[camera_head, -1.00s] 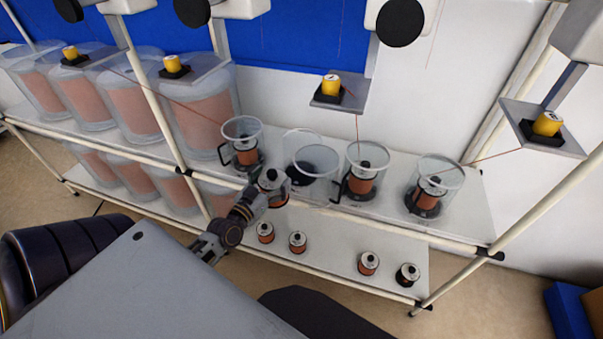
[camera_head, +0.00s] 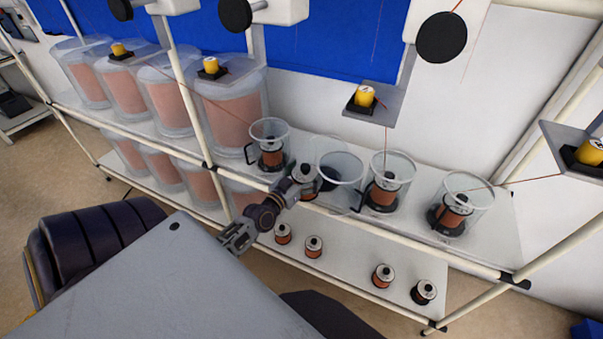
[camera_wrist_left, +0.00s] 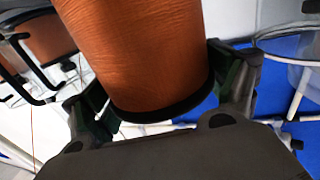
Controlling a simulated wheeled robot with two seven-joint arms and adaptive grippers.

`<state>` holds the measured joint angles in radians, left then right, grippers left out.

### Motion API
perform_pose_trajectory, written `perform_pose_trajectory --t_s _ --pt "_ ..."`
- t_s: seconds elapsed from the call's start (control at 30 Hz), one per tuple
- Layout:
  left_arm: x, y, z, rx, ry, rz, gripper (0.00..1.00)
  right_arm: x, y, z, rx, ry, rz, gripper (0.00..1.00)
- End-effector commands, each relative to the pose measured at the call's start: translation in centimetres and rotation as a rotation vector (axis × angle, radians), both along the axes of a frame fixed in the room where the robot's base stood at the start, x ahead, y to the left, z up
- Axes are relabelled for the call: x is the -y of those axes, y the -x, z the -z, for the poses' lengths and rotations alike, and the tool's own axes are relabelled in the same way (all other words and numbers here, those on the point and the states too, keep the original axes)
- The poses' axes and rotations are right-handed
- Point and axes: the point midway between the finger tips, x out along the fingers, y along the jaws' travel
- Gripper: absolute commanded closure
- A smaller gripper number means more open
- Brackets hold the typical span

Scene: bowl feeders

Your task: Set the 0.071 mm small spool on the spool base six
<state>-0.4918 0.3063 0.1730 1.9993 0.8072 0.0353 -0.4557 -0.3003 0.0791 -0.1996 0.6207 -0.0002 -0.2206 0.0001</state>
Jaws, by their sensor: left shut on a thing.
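The held spool partly covers that base. Its size label and the base numbers cannot be read. My right gripper is not in view.
Clear cylinders with spools stand on either side: one on the left (camera_head: 269,135), two on the right (camera_head: 392,170) (camera_head: 468,200). Several small spools (camera_head: 313,247) stand on the lower shelf. A white rail (camera_head: 400,238) runs along the shelf front. Large clear drums (camera_head: 230,110) fill the left.

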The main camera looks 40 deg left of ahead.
Motion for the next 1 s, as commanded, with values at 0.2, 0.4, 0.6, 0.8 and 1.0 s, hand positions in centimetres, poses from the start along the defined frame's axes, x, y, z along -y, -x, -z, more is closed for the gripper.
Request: perform_pose_trajectory --t_s 0.2,0.4,0.6,0.8,1.0 --pt "-0.1 -1.8 -0.5 0.010 -0.002 -0.002 0.82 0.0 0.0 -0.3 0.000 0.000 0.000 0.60" --pt "-0.2 -3.4 -0.6 0.011 -0.001 -0.002 0.82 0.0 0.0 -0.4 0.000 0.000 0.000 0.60" --pt "-0.2 -4.9 -0.5 0.010 -0.001 -0.001 0.82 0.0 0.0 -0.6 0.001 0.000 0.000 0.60" --pt "-0.3 -6.5 -0.6 0.011 -0.001 -0.001 0.82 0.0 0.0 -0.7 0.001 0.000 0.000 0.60" --pt "-0.4 -8.1 -0.6 0.011 -0.001 -0.002 0.82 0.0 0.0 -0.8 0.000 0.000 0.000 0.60"
